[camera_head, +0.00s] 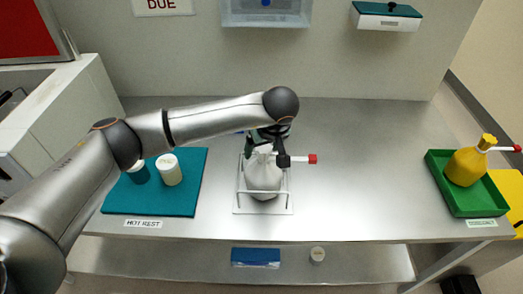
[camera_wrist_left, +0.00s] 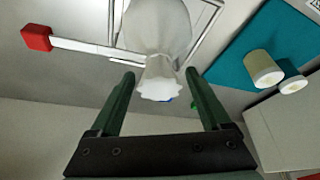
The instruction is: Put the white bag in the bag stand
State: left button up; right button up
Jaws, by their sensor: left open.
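The white bag (camera_head: 263,176) sits upright inside the white wire bag stand (camera_head: 241,207) on the bench, with a front rail crossing before it. In the left wrist view the bag (camera_wrist_left: 157,28) narrows to a gathered, frilled neck, and part of the stand (camera_wrist_left: 207,18) shows behind. My left gripper (camera_head: 267,151) is over the top of the bag. Its two dark green fingers (camera_wrist_left: 159,73) are open, one on each side of the neck, with visible gaps. A white bar with a red end (camera_head: 312,159) sticks out beside the neck; what it is fixed to is hidden.
The bench (camera_head: 365,180) between stand and tray is clear. A lower shelf (camera_head: 190,262) runs beneath.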

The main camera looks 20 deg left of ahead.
aim_at(268, 174)
pick_arm(q)
jog(key=b+v, duration=0.1)
jog(key=v, duration=0.9)
